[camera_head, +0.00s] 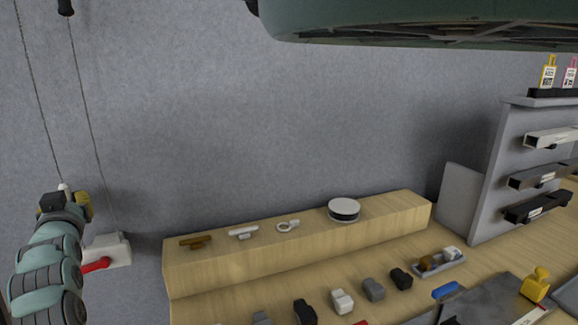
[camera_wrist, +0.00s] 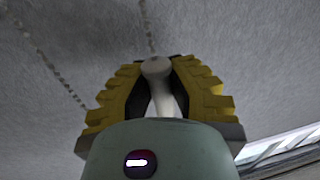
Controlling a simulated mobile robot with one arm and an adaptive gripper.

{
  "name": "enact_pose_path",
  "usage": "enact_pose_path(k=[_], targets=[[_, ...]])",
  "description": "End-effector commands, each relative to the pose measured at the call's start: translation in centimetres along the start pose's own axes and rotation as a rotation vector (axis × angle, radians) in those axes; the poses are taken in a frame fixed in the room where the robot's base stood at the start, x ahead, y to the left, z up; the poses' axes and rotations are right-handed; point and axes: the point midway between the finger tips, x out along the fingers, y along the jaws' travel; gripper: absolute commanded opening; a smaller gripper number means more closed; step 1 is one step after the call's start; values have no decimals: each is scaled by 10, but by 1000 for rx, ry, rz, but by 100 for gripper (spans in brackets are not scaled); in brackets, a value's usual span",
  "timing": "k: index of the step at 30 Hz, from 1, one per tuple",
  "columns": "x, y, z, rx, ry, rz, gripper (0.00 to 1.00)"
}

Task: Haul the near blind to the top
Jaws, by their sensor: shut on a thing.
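My gripper (camera_head: 64,203) is at the left, in front of the grey wall. In the wrist view its yellow-padded fingers (camera_wrist: 157,88) are shut on a white cord pull (camera_wrist: 156,70). The pull's top also shows just above the gripper in the head view (camera_head: 63,187). A thin cord (camera_head: 40,100) runs up from it out of the frame. A second cord (camera_head: 85,105) hangs to its right, with a black knob (camera_head: 65,8) near the top of the picture. I cannot make out the blind itself in either view.
A white wall box (camera_head: 112,250) with a red lever (camera_head: 95,266) is close to the right of my arm. A wooden step (camera_head: 300,245) holds small handles and a round white-topped tin (camera_head: 344,209). A grey rack (camera_head: 490,190) stands at the right. A dark green shape (camera_head: 400,22) overhangs the top.

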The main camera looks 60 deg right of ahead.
Motion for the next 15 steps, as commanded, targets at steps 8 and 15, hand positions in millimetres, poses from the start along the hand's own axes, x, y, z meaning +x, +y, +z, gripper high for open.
enact_pose_path(k=[8,15], targets=[[0,0,14,-1,-36,0,33],[0,0,8,-1,-20,1,49]])
